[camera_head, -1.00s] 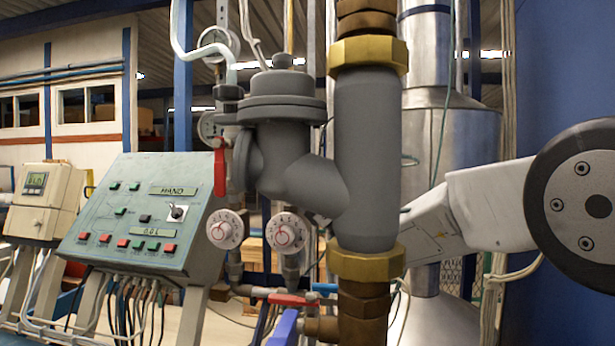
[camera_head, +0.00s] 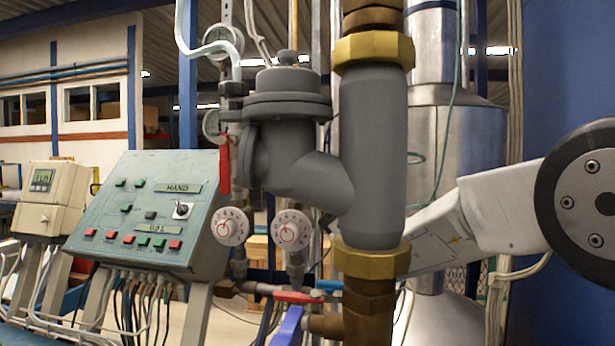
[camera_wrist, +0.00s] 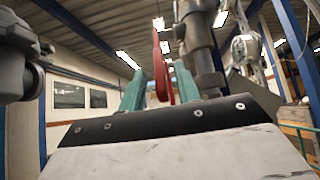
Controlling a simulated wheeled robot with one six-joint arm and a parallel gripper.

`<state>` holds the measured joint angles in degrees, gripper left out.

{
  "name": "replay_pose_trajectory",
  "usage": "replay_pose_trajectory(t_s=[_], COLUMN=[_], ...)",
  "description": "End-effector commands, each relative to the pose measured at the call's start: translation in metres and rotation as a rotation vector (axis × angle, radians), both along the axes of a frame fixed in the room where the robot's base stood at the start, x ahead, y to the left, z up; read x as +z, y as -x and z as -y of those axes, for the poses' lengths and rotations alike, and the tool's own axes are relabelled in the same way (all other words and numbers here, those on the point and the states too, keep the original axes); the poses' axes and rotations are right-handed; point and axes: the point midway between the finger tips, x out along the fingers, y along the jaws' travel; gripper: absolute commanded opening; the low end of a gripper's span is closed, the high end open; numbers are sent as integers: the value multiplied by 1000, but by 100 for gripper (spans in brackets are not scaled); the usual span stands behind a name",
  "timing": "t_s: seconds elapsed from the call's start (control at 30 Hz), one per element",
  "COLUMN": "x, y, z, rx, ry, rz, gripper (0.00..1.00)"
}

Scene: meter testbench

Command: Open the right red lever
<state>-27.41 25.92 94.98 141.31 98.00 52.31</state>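Two red levers show in the head view. One upright red lever (camera_head: 224,166) hangs left of the grey valve body. A lower red lever (camera_head: 298,297) lies nearly level below the right white dial, beside a blue handle. In the wrist view, the two teal fingers of my gripper (camera_wrist: 160,90) stand apart, with a red lever (camera_wrist: 160,62) upright between them. Gaps show on both sides of it, and I cannot tell how deep it sits or which lever it is. In the head view my gripper is hidden behind the grey valve and pipe.
The thick grey pipe (camera_head: 372,150) with brass nuts stands in front of my arm. Two white dials (camera_head: 229,226) (camera_head: 291,230) sit below the valve. A control panel (camera_head: 150,213) stands at left. A blue wall (camera_head: 565,70) is at right.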

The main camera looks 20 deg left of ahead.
Motion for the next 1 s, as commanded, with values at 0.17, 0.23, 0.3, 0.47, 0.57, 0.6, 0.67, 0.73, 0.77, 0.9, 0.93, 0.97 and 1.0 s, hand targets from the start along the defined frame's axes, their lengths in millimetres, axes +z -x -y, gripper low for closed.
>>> replay_pose_trajectory(t_s=[0.17, 0.23, 0.3, 0.47, 0.57, 0.6, 0.67, 0.73, 0.77, 0.9, 0.93, 0.97, 1.0], x=[-23, -30, -34, -37, -37, -37, -37, -36, -35, -27, -25, -24, -24], y=[-2, -3, -3, -3, -2, -2, -2, -1, 1, 18, 24, 31, 42], z=[21, 27, 31, 34, 34, 34, 34, 35, 35, 43, 45, 49, 54], rx=[-2, -3, -3, -1, -1, -1, -1, 0, 2, 7, 8, 10, 9], ry=[2, 2, 1, 0, 1, 1, 1, 10, 19, 132, 173, 219, 292], rz=[-1, -1, -1, -1, 1, 1, 1, 6, 13, 87, 113, 143, 190], gripper=[33, 33, 33, 33, 33, 33, 24, 5, 0, 0, 0, 0, 0])
